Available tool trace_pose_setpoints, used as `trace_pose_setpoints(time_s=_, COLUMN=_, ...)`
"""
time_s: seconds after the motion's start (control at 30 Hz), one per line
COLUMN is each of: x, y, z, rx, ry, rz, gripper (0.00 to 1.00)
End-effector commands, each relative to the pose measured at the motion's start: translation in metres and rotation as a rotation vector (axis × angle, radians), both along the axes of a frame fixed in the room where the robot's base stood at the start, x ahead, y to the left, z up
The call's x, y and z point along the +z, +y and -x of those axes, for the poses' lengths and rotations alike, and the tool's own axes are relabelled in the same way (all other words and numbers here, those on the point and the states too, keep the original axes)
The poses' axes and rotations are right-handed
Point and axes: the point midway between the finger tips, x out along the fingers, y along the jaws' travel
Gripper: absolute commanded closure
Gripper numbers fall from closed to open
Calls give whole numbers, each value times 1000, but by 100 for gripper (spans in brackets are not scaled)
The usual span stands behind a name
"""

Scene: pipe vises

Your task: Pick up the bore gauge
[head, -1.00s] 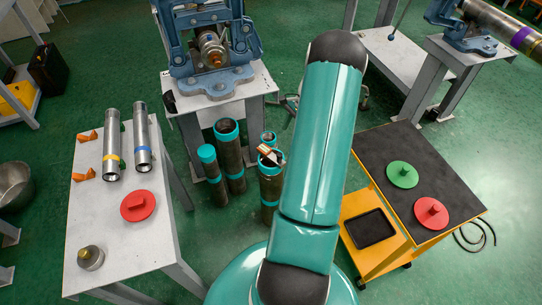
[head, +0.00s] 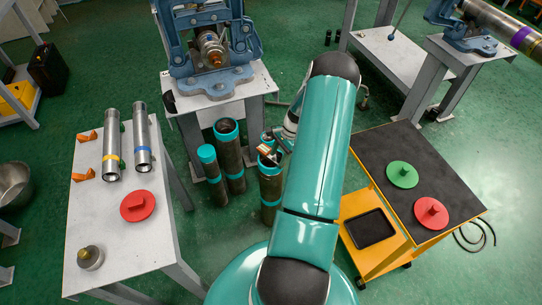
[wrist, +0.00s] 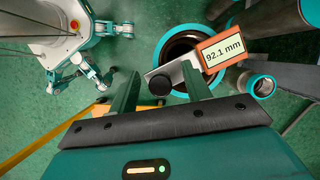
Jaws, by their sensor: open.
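The bore gauge, with an orange-framed display (wrist: 221,51) reading 92.1 mm, sits at the mouth of a dark pipe with a teal rim (wrist: 182,30). Its grey bar and a round black knob (wrist: 160,85) show between my fingers in the wrist view. In the head view the gauge (head: 265,149) shows at the top of the upright pipe (head: 270,190). My gripper (wrist: 160,70) is open, one finger on each side of the bar and knob. I cannot tell whether the fingers touch it. The gauge's lower part is hidden in the pipe.
Other upright teal-rimmed pipes (head: 228,155) stand close by. A vise table (head: 260,85) is behind them. A white table (head: 115,230) with two metal tubes stands left, and a yellow cart with a black top (head: 385,150) stands right.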

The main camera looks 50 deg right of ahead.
Motion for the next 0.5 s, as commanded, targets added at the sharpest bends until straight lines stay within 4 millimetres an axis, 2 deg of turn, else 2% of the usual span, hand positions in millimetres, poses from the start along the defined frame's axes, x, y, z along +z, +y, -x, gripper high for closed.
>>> trace_pose_setpoints(time_s=0.17, x=0, y=0, z=0, rx=0, ry=-1, rz=1, gripper=52)
trace_pose_setpoints(time_s=0.4, x=0, y=0, z=0, rx=0, ry=0, rz=0, gripper=99)
trace_pose_setpoints(time_s=0.5, x=1, y=-1, z=0, rx=1, ry=-1, rz=1, gripper=100)
